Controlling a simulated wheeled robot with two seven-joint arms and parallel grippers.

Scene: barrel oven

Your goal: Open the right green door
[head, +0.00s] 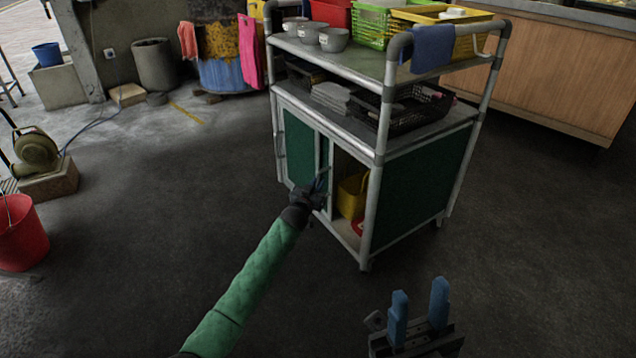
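A metal-framed trolley (378,150) has a low cabinet with green doors at its front. The left green door (298,145) covers the left part of the front. A narrow strip of the right green door (325,158) shows beside it, and the right part of the front is an open gap. My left gripper (322,181), on the green-sleeved arm, is at the edge of that strip, at the gap's left side. Its fingers are small and partly hidden, so contact and opening are unclear. My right gripper (419,308) is open and empty over the floor, in front of the trolley.
A yellow container (352,196) and a red item (357,226) sit inside the gap. The trolley's shelves hold a black basket (412,106), bowls (333,40) and crates. A red bucket (20,235) stands far left. The floor around the trolley is clear.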

